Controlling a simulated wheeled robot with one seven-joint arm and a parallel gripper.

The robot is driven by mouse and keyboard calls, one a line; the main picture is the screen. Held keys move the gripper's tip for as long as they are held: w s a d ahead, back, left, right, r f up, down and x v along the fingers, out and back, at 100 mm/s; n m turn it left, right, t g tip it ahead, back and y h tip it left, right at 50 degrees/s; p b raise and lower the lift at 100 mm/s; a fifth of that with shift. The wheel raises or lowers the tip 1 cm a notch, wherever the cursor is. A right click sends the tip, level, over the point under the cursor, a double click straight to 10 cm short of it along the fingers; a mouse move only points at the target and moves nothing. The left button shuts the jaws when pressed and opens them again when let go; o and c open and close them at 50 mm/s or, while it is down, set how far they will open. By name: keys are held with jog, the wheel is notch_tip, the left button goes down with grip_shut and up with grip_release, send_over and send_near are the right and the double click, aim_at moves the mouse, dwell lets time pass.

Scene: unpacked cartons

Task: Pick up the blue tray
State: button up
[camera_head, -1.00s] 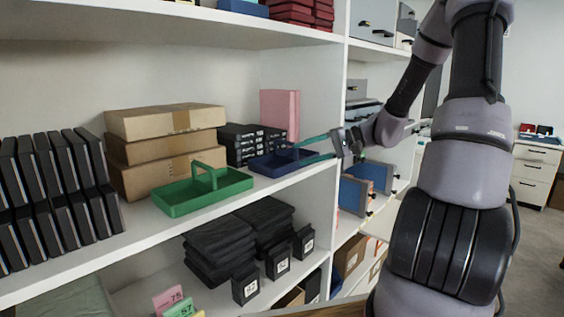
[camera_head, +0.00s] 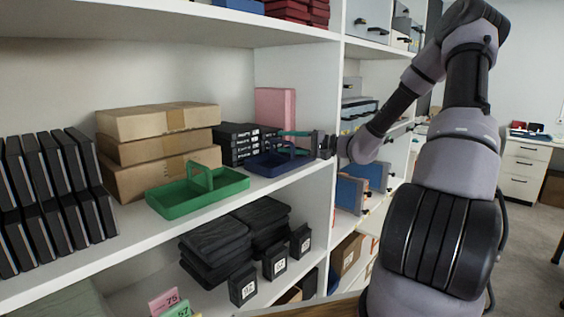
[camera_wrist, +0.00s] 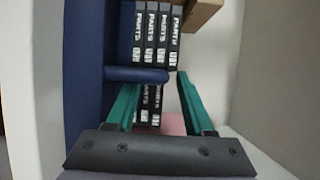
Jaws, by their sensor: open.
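The blue tray (camera_head: 262,166) sits on the middle shelf near its right end, with a raised handle in its middle. In the wrist view the tray (camera_wrist: 92,50) fills the left side as a dark blue face, and its handle (camera_wrist: 140,74) juts out toward the right. My gripper (camera_head: 283,141) reaches in from the right at the tray's handle. Its teal fingers are apart, and they also show in the wrist view (camera_wrist: 156,82). The handle is close to the fingertips; I cannot tell whether it lies between them or whether they touch it.
A green tray (camera_head: 200,194) stands left of the blue one. Black boxes (camera_head: 238,143) and a pink box (camera_head: 275,108) stand behind. Brown cartons (camera_head: 158,148) are stacked further left. The white shelf divider (camera_head: 335,190) is close on the right, near my wrist.

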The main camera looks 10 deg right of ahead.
aim_at(277, 142)
jog(key=x, duration=0.4)
jog(key=shift+a, duration=0.35)
jog(key=shift+c, duration=0.3)
grip_shut()
dwell(0.8)
